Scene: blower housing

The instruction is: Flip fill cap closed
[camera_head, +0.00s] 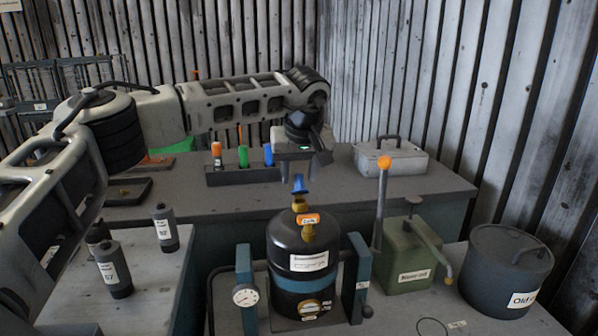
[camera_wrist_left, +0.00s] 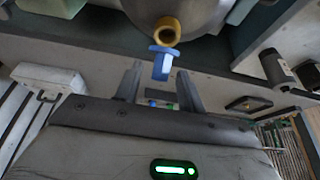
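The blue fill cap (camera_head: 299,184) stands up above the brass neck (camera_head: 299,203) on top of the black tank (camera_head: 290,245). In the left wrist view, the blue cap (camera_wrist_left: 160,62) sits beside the ring-shaped brass neck (camera_wrist_left: 167,30), whose dark opening shows; the cap looks raised off it. My left gripper (camera_head: 303,168) points down just above the cap, its fingers apart and empty. In the wrist view, the left gripper (camera_wrist_left: 160,70) has the cap in line with the gap between its fingers; whether they touch it cannot be told. My right gripper is not in view.
Blue posts (camera_head: 358,270) flank the tank. Small dark bottles (camera_head: 115,272) stand on the left table. A grey case (camera_head: 390,160) lies behind.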

